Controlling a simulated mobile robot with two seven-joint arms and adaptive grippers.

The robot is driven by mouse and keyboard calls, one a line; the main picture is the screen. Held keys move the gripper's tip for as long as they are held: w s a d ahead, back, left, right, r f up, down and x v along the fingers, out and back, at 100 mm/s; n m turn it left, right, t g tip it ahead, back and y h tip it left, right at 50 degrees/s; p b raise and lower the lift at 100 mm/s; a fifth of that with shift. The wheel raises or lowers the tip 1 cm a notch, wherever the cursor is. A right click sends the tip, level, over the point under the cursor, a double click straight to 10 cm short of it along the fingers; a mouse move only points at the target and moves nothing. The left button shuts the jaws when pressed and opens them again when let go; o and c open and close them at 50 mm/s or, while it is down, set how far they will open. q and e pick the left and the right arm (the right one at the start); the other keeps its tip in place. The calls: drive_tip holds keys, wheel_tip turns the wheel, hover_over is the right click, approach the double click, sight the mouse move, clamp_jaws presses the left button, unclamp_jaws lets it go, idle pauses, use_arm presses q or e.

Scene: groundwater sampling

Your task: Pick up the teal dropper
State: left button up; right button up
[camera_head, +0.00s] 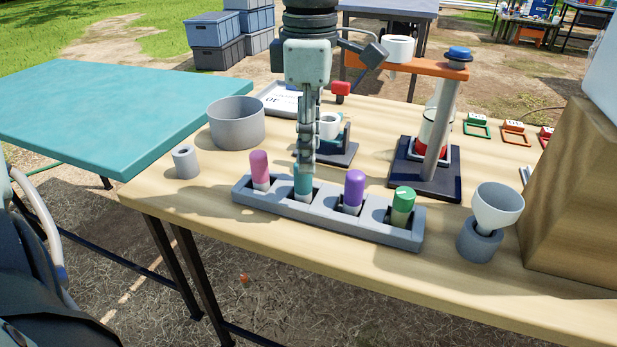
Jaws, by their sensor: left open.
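The teal dropper (303,184) stands upright in the second slot from the left of a grey rack (333,221) near the front of the wooden table. My left gripper (306,164) points straight down at it, open and seen edge-on. Its fingertips overlap the top of the teal dropper and hide part of it. I cannot tell whether they touch it. A pink dropper (260,170) stands in the slot to the left; a purple dropper (353,190) and a green dropper (402,205) stand to the right. My right gripper is not in view.
On the wooden table (200,215), a grey bowl (236,123) and small cylinder (186,161) stand left. An orange-armed stand (437,130) rises behind the rack. A funnel cup (497,206) and wooden block (572,200) stand right. The front-left table corner is clear.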

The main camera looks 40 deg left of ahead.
sight(303, 183)
use_arm(q)
drive_tip(key=f, duration=0.4)
drive_tip(key=shift+s+a+f, duration=0.35)
drive_tip(key=shift+a+f, duration=0.05)
drive_tip(key=shift+f, duration=0.45)
drive_tip(key=shift+w, duration=0.1)
drive_tip(key=c, duration=1)
drive_tip(key=shift+r, duration=0.15)
